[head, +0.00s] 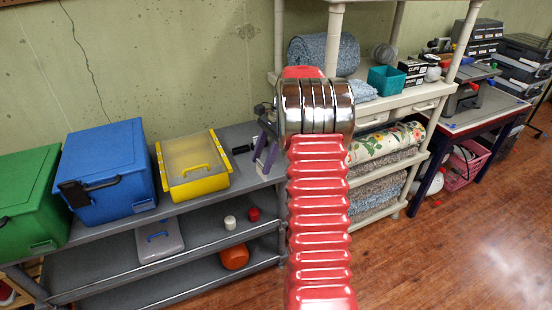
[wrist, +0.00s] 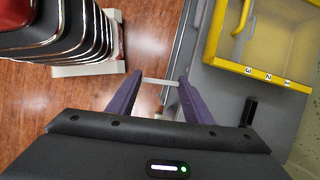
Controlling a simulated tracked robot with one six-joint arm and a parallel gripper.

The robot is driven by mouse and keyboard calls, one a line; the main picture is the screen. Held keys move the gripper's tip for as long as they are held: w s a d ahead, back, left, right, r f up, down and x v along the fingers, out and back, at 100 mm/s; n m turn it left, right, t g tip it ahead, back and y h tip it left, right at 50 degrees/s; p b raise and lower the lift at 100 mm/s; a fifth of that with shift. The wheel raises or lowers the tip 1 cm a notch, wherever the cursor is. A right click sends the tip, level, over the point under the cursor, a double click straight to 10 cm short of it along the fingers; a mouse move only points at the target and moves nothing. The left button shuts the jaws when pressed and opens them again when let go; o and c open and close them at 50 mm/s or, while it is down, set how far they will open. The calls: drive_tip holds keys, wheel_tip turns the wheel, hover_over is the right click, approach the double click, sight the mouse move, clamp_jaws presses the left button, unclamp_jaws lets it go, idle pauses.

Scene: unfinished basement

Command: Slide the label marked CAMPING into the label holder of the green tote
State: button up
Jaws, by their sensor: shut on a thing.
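The green tote (head: 28,200) stands at the far left end of the grey shelf unit's top. A small label holder (head: 42,245) shows low on its front face. My gripper (head: 266,160) is near the right end of that top, far to the right of the green tote. In the wrist view its purple fingers (wrist: 160,83) are shut on a thin white strip, the label (wrist: 159,82), which spans the gap between them. The label is seen nearly edge-on and no lettering can be read.
A blue tote (head: 110,165) and a yellow bin (head: 193,168) stand between the green tote and my gripper. A small black object (head: 242,149) lies right of the bin. A beige shelf rack (head: 335,60) rises behind my arm. Wooden floor lies in front.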

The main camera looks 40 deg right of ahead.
drive_tip(key=w+a+r+n+g+h, duration=0.1)
drive_tip(key=w+a+n, duration=0.3)
drive_tip(key=a+n, duration=0.6)
drive_tip(key=w+a+r+n+g+h, duration=0.1)
drive_tip(key=w+a+n+g+h, duration=0.2)
drive_tip(key=a+n, duration=0.7)
drive_tip(key=w+a+g, duration=0.1)
drive_tip(key=a, duration=1.2)
drive_tip(key=shift+h, duration=0.3)
drive_tip(key=shift+s+r, duration=0.1)
